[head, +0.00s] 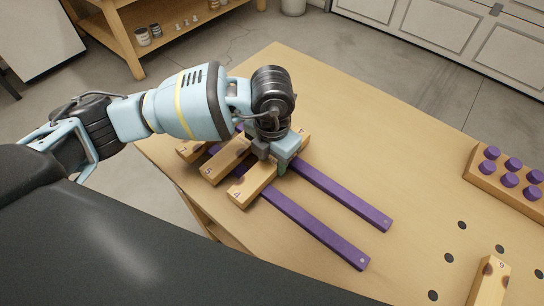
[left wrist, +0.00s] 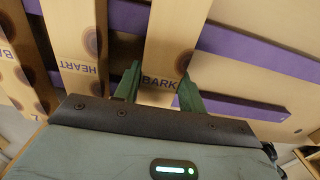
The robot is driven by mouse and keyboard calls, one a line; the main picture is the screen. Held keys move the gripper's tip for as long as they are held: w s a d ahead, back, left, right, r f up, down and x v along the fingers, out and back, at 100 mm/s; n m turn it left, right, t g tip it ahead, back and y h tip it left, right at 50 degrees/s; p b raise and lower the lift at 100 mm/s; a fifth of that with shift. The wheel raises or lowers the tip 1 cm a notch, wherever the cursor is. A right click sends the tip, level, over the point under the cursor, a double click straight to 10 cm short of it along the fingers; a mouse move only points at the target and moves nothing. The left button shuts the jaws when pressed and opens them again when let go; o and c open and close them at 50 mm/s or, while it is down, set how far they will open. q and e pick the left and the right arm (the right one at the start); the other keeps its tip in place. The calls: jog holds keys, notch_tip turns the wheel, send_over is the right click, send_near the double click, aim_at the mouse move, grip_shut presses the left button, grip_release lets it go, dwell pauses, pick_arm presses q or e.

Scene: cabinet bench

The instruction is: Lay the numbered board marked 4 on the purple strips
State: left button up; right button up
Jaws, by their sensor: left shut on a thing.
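The board in my left gripper (head: 277,160) is light wood, with a small mark near its front end that looks like a 4. This board (head: 246,193) lies across the two purple strips (head: 340,192), at the right end of a row of boards. In the left wrist view the gripper (left wrist: 158,90) is shut with one finger on each side of the board (left wrist: 176,40), by the word BARK. The strips (left wrist: 262,52) pass under it there. I cannot tell whether it touches them. My right gripper is out of view.
A block with purple pegs (head: 502,182) stands at the right. Another board (head: 489,282) is at the bottom right, near several table holes. The strips' right ends are bare.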

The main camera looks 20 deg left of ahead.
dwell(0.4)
pick_arm(q)
jog(key=o, duration=1.2)
jog(key=shift+c, duration=0.2)
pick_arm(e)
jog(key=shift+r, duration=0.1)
pick_arm(q)
jog(key=shift+r+p, duration=1.8)
jog(key=shift+r, duration=1.4)
jog(key=shift+r+p, duration=0.45)
jog(key=shift+r, duration=0.4)
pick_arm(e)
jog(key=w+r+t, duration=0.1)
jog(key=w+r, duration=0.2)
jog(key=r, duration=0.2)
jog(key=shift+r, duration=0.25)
pick_arm(q)
jog(key=shift+f, duration=0.1)
